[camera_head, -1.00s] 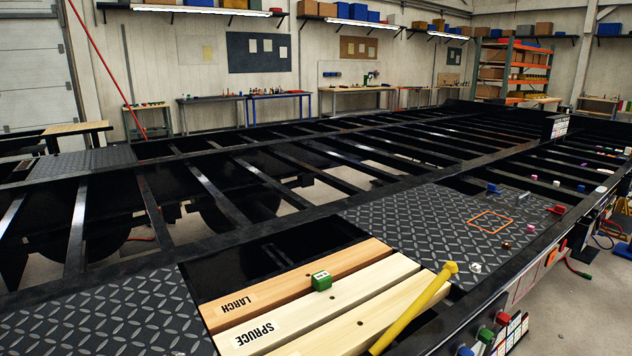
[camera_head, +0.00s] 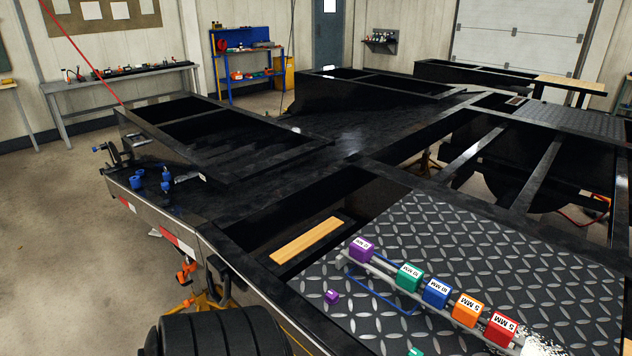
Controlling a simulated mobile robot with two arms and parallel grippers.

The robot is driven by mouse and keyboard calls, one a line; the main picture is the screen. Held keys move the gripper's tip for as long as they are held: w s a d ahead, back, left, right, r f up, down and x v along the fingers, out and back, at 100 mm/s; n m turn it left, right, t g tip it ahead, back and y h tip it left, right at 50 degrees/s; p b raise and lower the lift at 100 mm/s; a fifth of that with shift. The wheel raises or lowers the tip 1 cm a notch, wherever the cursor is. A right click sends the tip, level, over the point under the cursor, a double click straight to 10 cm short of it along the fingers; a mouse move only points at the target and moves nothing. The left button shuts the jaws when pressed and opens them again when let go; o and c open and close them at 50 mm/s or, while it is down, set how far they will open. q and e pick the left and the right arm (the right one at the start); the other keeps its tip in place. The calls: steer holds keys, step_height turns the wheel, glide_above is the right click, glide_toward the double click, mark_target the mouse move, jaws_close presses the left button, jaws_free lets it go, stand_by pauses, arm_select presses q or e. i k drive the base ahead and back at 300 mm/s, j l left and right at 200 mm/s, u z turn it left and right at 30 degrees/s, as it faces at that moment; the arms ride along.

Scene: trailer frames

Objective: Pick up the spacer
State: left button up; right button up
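Several coloured spacer blocks with white labels sit in a row on a metal rail (camera_head: 386,271) on the diamond-plate deck. From left to right they are a purple block (camera_head: 362,251), a green block (camera_head: 408,277), a blue block (camera_head: 437,293), an orange block (camera_head: 468,311) and a red block (camera_head: 501,331). A small purple cube (camera_head: 331,296) lies loose on the deck left of the rail. Neither of my grippers is in view.
The black trailer frame (camera_head: 250,215) has open gaps around the diamond-plate deck (camera_head: 470,240). A wooden plank (camera_head: 307,241) lies in a recess. Blue fittings (camera_head: 165,180) stand at the left end. A speckled white patch is at the lower right. The floor at left is clear.

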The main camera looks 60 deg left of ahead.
mark_target(361, 249)
steer(key=u, duration=1.75)
steer(key=z, duration=2.45)
steer(key=u, duration=2.45)
steer(key=k+j+u, duration=0.15)
steer(key=u, duration=0.15)
steer(key=j+u, duration=0.3)
steer(key=k+j, duration=0.05)
steer(key=j, duration=0.05)
